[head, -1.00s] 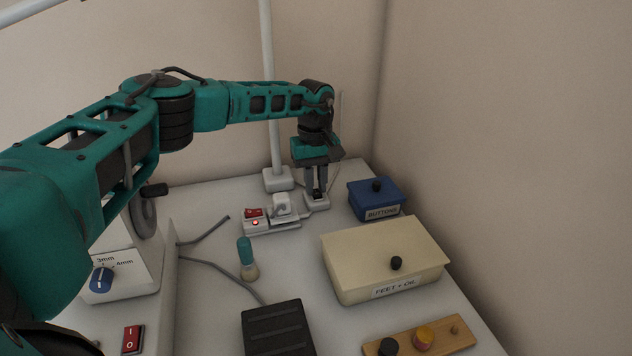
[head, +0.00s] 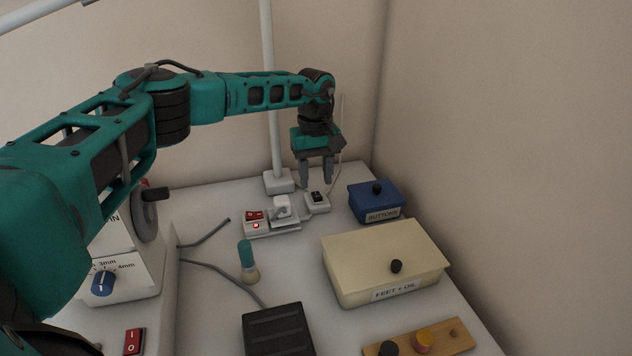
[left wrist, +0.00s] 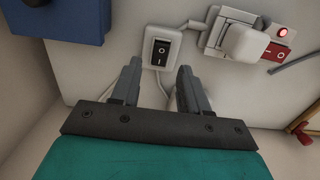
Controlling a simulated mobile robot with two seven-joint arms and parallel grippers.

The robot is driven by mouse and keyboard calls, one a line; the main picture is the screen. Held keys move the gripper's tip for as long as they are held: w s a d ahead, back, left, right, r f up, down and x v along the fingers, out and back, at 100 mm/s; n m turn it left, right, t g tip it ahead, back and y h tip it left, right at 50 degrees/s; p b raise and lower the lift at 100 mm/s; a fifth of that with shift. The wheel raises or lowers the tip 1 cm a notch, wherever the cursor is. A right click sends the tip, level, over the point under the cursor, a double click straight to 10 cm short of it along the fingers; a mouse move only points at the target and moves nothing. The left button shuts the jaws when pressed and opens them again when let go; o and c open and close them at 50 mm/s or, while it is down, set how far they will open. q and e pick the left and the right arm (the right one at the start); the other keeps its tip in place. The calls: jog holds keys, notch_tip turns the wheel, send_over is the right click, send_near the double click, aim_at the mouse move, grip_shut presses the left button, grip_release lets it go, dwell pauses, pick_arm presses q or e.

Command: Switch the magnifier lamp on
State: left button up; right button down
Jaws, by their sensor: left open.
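A small white switch box (head: 317,207) with a black rocker (head: 317,196) stands at the back of the table, beside the white base (head: 279,182) of a tall white pole (head: 269,100). The left wrist view shows the rocker (left wrist: 161,51) close up, with white marks on it. I cannot tell which side is pressed, and no lamp head is clearly in view. My left gripper (head: 316,184) is open and empty just above the box, fingers pointing down. In the left wrist view its fingertips (left wrist: 160,68) are spread to either side of the box. My right gripper is not in view.
A power strip (head: 287,226) with a red switch, a lit red light and a white plug lies left of the box. A blue box (head: 377,202) and a cream box (head: 350,285) stand to the right. A teal-handled brush (head: 246,255) and a black pedal (head: 278,330) are nearer.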

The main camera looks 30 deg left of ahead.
aim_at(315, 193)
pick_arm(q)
notch_tip(315, 193, up, 10)
jog(key=p, duration=0.1)
jog(key=shift+a, duration=0.15)
dwell(0.5)
